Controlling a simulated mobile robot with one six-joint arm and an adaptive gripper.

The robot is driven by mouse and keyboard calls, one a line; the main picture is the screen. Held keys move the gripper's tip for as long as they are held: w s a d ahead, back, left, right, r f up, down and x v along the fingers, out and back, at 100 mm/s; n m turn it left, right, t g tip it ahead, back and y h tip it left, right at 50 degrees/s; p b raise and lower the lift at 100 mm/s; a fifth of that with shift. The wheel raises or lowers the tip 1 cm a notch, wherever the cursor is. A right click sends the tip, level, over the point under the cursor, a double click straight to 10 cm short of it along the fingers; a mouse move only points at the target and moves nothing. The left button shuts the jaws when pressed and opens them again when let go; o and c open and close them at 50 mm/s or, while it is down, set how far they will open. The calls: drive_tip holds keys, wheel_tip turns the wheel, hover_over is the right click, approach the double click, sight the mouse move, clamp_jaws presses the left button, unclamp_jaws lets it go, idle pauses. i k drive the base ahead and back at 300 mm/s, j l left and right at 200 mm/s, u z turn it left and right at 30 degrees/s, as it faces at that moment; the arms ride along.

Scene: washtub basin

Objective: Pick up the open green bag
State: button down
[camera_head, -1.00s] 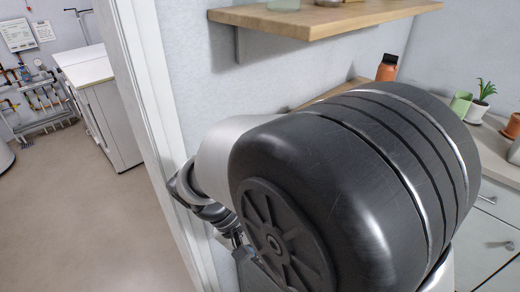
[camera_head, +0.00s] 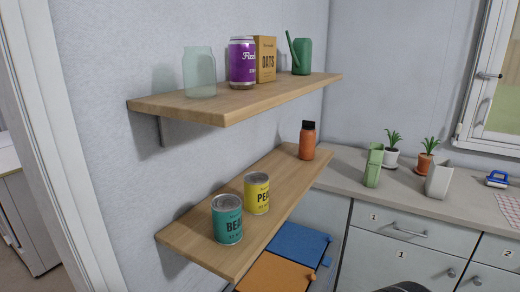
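The green bag (camera_head: 374,166) stands upright on the counter (camera_head: 345,158), just right of the lower shelf's end. It looks tall and narrow from here, and I cannot see into its top. My gripper is not in view. Only a dark rounded piece, probably part of my arm, shows at the bottom edge.
The lower shelf (camera_head: 190,238) holds two cans and an orange bottle (camera_head: 307,141). The upper shelf (camera_head: 225,112) juts out above.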

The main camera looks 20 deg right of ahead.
sight(376, 152)
drive_tip(key=z, duration=1.2)
drive_tip(key=i+z, duration=0.25)
drive_tip(key=i, duration=2.1)
drive_tip(key=j, duration=0.1)
